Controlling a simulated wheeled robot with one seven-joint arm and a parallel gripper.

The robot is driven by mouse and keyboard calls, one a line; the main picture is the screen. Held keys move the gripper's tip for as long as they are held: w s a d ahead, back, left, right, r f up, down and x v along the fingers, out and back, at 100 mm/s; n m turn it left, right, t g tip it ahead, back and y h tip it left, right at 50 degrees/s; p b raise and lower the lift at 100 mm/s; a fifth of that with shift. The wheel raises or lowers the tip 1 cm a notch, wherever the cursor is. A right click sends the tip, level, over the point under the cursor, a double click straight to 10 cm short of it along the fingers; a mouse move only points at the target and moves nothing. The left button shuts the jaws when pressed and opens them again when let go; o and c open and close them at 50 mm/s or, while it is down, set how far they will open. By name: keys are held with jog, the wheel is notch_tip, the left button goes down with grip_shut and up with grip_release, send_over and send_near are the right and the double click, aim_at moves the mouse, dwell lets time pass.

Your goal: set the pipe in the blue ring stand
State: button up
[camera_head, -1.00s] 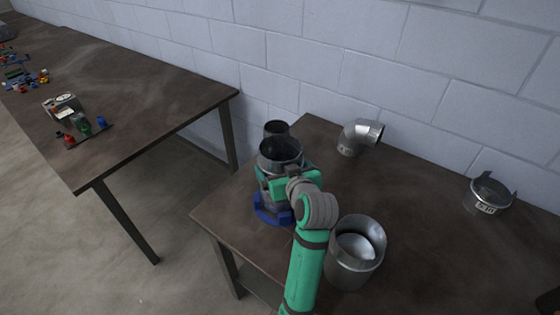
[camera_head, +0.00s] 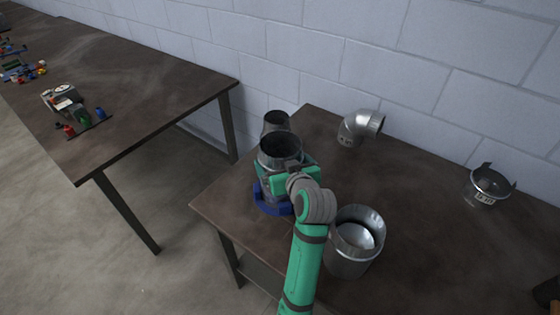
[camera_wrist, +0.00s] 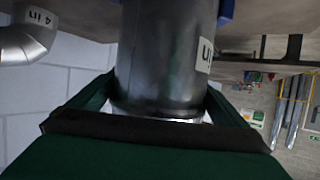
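The pipe (camera_head: 280,152) is a grey metal cylinder, upright with its open top up. The blue ring stand (camera_head: 271,205) is on the table around the pipe's lower part. The arm hides the contact, so I cannot tell whether the pipe is fully down. My gripper (camera_head: 290,178) is at the pipe's side below its rim, with green fingers on both sides. In the wrist view the pipe (camera_wrist: 165,55) fills the space between the green fingers (camera_wrist: 160,98), which appear to touch it. Blue parts of the ring stand (camera_wrist: 226,12) show beside its far end.
A metal reducer (camera_head: 275,121) stands just behind the pipe. A wide metal duct (camera_head: 352,262) stands close to the right of my arm. An elbow (camera_head: 352,130) and a notched collar (camera_head: 487,187) are farther back and right. Another table (camera_head: 150,90) with small parts stands left, across a gap.

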jog(key=v, duration=1)
jog(key=shift+s+r, duration=0.2)
jog(key=shift+s, duration=0.1)
jog(key=shift+d, duration=0.1)
